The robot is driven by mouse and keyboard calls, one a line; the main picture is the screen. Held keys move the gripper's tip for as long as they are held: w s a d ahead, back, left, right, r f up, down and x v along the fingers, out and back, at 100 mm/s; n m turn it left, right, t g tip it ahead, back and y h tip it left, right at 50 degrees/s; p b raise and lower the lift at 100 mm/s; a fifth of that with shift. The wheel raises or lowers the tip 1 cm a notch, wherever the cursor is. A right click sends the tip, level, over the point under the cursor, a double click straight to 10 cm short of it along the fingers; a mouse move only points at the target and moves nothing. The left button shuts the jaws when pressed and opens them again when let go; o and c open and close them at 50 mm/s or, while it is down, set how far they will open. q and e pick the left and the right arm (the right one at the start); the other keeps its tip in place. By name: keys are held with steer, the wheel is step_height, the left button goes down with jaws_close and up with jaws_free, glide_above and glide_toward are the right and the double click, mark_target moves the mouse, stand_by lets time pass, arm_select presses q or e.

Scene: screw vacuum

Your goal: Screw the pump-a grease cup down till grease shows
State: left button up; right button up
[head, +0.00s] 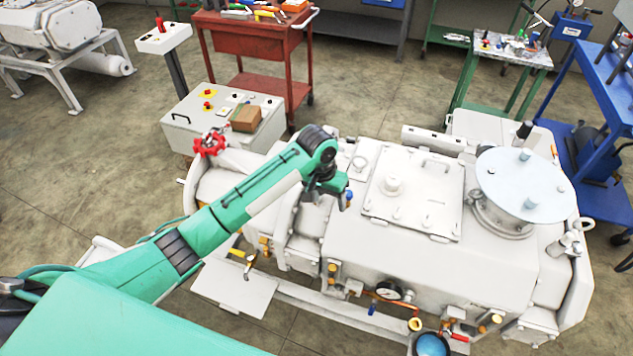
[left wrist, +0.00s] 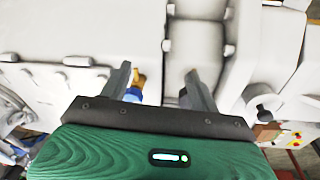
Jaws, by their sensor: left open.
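My left gripper (head: 328,193) hangs over the pale pump machine (head: 290,225), left of its flat lid. A small blue-topped fitting (head: 349,196) shows by the gripper in the head view. I cannot tell which fitting is the pump-a grease cup, and I see no grease. My right gripper is not in view.
A round disc (head: 524,184) tops the machine's right end. A red handwheel (head: 209,143) is at its left end. A gauge (head: 388,291) and brass fittings line the front. A control box (head: 215,125), a red cart (head: 258,42) and a green table (head: 513,50) stand behind.

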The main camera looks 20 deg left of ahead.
arm_select(q)
steer(key=w+a+r+n+y, duration=0.1)
steer(key=w+a+r, duration=0.15)
steer(key=r, duration=0.35)
steer(key=w+a+r+y, duration=0.1)
steer(key=w+a+r, duration=0.15)
steer(key=r, duration=0.35)
steer(key=shift+g, duration=0.4)
steer(key=f+p, duration=0.1)
steer(key=f, duration=0.3)
steer(key=f+p, duration=0.1)
steer(key=f, duration=0.3)
steer(key=f+p, duration=0.1)
steer(key=f, duration=0.4)
steer(key=shift+w+d+f, duration=0.1)
steer(key=shift+w+d, duration=0.05)
steer(key=shift+d, duration=0.1)
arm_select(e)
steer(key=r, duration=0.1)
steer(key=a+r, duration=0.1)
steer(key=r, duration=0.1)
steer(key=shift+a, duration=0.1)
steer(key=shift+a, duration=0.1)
arm_select(q)
steer(key=c, duration=1)
